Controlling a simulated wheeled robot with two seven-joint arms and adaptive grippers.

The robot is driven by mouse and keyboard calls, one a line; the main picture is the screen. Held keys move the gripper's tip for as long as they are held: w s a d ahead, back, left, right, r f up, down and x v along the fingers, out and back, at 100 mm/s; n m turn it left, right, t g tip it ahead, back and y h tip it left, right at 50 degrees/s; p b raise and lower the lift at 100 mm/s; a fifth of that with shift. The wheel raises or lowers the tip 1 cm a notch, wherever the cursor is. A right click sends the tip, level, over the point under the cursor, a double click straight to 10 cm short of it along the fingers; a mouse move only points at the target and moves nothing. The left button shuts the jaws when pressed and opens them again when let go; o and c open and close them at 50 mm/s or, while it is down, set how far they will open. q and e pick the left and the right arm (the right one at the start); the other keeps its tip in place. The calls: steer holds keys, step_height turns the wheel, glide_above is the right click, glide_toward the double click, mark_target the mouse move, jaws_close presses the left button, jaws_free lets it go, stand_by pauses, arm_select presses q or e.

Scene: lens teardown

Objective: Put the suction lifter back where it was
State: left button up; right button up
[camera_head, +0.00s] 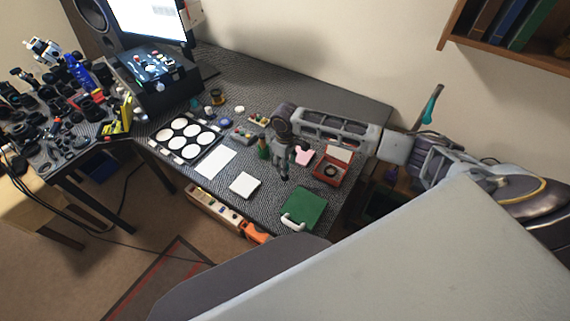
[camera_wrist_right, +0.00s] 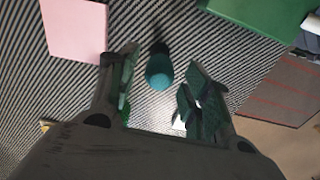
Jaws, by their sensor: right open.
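A small teal bulb with a dark end, which looks like the suction lifter (camera_wrist_right: 159,72), is on or just above the striped mat in the right wrist view. My right gripper (camera_wrist_right: 157,95) is open, with one finger on either side of the lifter's near end and visible gaps between. In the head view my right gripper (camera_head: 285,173) points down over the bench's front right part. The lifter cannot be made out there, behind or under the gripper. My left gripper is not in view.
A white block (camera_head: 243,185), a white sheet (camera_head: 213,162) and a tray of white discs (camera_head: 206,150) lie left.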

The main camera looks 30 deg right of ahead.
step_height(320, 180, up, 12)
steer(key=shift+f, duration=0.2)
stand_by(0.4)
steer(key=shift+d, duration=0.1)
stand_by(0.4)
